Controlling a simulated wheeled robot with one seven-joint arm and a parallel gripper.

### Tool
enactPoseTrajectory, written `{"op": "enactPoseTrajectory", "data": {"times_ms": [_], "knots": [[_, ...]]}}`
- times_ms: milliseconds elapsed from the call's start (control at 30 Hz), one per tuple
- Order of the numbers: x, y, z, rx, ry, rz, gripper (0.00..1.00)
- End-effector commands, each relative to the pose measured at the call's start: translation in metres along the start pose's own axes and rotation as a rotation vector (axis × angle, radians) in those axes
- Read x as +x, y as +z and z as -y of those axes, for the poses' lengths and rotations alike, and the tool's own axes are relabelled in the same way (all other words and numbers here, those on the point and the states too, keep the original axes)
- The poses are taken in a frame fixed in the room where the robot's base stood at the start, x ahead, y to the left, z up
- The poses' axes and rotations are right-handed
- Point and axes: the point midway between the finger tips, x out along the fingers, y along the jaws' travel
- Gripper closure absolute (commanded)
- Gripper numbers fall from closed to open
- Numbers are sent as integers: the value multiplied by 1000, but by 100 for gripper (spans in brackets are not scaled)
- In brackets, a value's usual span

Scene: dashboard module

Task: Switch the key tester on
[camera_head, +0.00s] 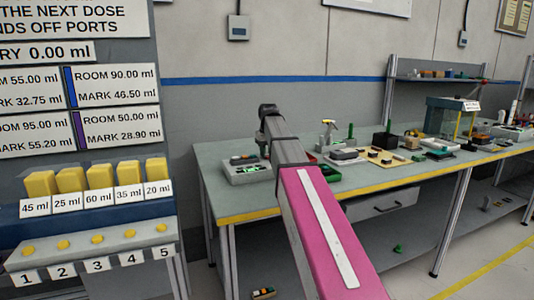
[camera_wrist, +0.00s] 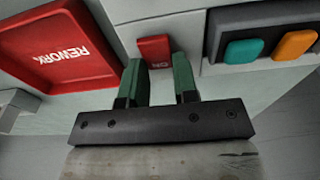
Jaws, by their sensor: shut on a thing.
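A dark-framed panel with a teal key (camera_wrist: 244,50) and an orange key (camera_wrist: 295,44) is right of the switch. In the head view, my arm reaches over the bench beside a light grey box (camera_head: 245,173) with green parts; the arm hides the fingertips.
A red tray marked "REWORK" (camera_wrist: 58,50) lies left of the switch in the wrist view. A dispenser panel (camera_head: 95,240) stands near on the left.

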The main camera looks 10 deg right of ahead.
Motion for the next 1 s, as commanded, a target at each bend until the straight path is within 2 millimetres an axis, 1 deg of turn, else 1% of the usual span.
{"op": "enactPoseTrajectory", "data": {"times_ms": [67,100,167,200,467,567,667,1000], "knots": [[0,0,0,0,1,1,96],[0,0,0,0,1,1,69],[0,0,0,0,1,0,50],[0,0,0,0,1,0,47],[-1,0,0,0,1,-1,47],[-5,0,0,0,1,-1,47],[-16,-1,0,0,1,-2,47],[-77,-1,0,0,1,-3,47]]}}
